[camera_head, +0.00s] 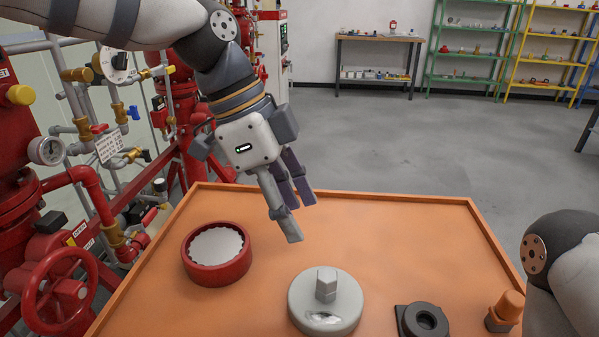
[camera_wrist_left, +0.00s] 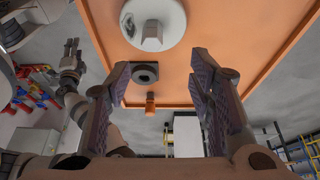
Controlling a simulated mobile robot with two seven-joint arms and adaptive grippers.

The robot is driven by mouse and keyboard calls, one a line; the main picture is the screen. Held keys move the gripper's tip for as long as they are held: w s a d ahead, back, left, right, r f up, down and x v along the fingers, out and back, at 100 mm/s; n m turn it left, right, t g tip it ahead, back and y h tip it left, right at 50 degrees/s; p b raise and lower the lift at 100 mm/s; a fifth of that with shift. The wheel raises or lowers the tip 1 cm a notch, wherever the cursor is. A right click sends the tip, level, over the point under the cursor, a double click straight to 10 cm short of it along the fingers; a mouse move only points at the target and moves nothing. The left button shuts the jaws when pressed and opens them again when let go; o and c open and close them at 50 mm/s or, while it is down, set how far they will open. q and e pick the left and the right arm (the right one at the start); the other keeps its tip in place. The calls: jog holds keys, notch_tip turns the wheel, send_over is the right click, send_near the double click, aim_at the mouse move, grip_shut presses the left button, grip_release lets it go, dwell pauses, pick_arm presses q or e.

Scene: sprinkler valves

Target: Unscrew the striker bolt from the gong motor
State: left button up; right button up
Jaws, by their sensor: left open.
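A pale grey round body (camera_head: 340,309), which looks like the gong motor, lies on the orange table. A grey hex-headed bolt (camera_head: 326,284) stands upright at its middle. Both the body (camera_wrist_left: 172,14) and the bolt (camera_wrist_left: 151,41) show at the top of the left wrist view. My left gripper (camera_head: 299,220) is open and empty, above the table and behind the bolt, apart from it. Its two fingers (camera_wrist_left: 160,60) frame the lower wrist view. My right arm is at the right edge of the head view. Its gripper (camera_wrist_left: 72,48) appears small in the wrist view, its opening unclear.
A red ring-shaped part (camera_head: 217,272) with a pale inside sits left on the table (camera_head: 375,215). A dark holed part (camera_head: 408,318) and an orange plug-like piece (camera_head: 507,308) are at the right. Red pipes and a valve wheel (camera_head: 62,288) stand left of the table.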

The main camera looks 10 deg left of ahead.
aim_at(326, 276)
pick_arm(q)
jog(key=x, duration=0.4)
jog(key=s+x, duration=0.1)
jog(key=x, duration=0.6)
jog(key=shift+s+d+f+b, duration=0.25)
jog(key=shift+f+b, duration=0.05)
grip_shut()
jog(key=n+p, duration=0.1)
jog(key=n+t+p, duration=0.1)
jog(key=n, duration=0.1)
jog(key=shift+s+r, duration=0.1)
jog(key=shift+r, duration=0.25)
jog(key=shift+f+n+t, duration=0.15)
jog(key=shift+n+t, duration=0.25)
jog(key=shift+n, duration=0.4)
jog(key=n+t+y, duration=0.1)
jog(key=n, duration=0.2)
jog(key=shift+f, duration=0.2)
jog(key=n+t+y, duration=0.1)
jog(key=n, duration=0.3)
jog(key=shift+s+d, duration=0.1)
jog(key=shift+d, duration=0.1)
grip_release()
pick_arm(e)
jog(key=shift+w+r+t, duration=0.25)
jog(key=shift+r, duration=0.25)
jog(key=shift+w+r+t, duration=0.2)
jog(key=shift+r+t, duration=0.05)
jog(key=shift+r, duration=0.25)
